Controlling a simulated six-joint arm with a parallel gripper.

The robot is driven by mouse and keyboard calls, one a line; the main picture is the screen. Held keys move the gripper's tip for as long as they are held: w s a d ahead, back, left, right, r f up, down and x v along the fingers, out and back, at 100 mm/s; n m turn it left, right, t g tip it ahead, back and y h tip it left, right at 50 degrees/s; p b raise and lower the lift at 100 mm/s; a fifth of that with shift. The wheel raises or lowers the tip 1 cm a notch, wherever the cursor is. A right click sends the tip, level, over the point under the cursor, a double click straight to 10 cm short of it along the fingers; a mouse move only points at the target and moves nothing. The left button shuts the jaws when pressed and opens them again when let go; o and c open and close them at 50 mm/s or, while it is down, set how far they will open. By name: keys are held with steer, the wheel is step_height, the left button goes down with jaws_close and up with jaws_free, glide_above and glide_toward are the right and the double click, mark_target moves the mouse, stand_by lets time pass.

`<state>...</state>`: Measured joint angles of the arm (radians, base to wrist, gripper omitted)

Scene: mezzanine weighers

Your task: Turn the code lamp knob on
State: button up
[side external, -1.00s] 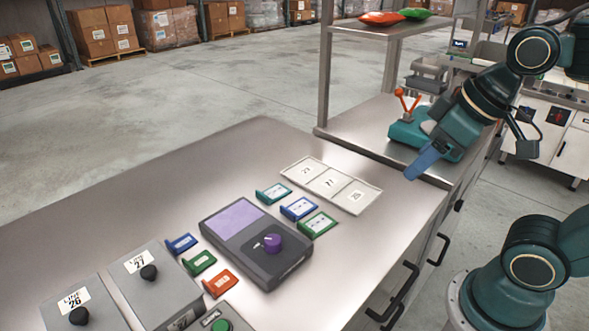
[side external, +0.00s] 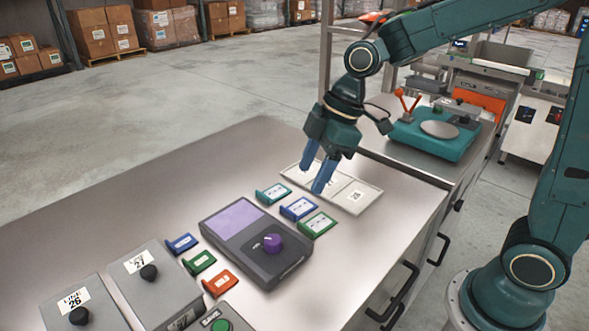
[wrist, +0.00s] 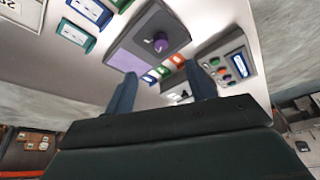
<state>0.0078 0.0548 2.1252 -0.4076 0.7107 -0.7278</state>
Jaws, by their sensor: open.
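A dark grey box (side external: 284,267) with a pale purple panel (side external: 237,222) lies on the metal bench. A purple knob (side external: 272,243) with a small white mark beside it sits on its front half. I cannot read a name on it, so I take it as the code lamp. The knob also shows in the wrist view (wrist: 161,41), above and between my fingers. My gripper (side external: 315,176) has blue fingers, spread apart and empty. It hangs above the white numbered tray, behind and to the right of the knob, not touching it.
Blue and green tags (side external: 298,208) lie just behind the box; more tags (side external: 201,262) lie on its left. Grey boxes with black knobs (side external: 149,272) stand at the front left. The white tray (side external: 374,196) lies under my gripper. The left bench is clear.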

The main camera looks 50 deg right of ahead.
mark_target(273, 239)
steer(key=shift+w+a+f+n+g+y, duration=0.2)
steer(key=shift+w+a+f+n, duration=0.2)
steer(key=shift+w+f, duration=0.25)
steer(key=shift+w+a+f+n+g+y, duration=0.1)
steer(key=shift+w+a+f+n+y, duration=0.15)
steer(key=shift+w+f+n, duration=0.3)
steer(key=shift+a+f, duration=0.1)
steer(key=shift+f, duration=0.1)
steer(key=x, duration=1.3)
steer(key=shift+f, duration=0.25)
steer(key=shift+c, duration=0.4)
steer(key=c, duration=0.9)
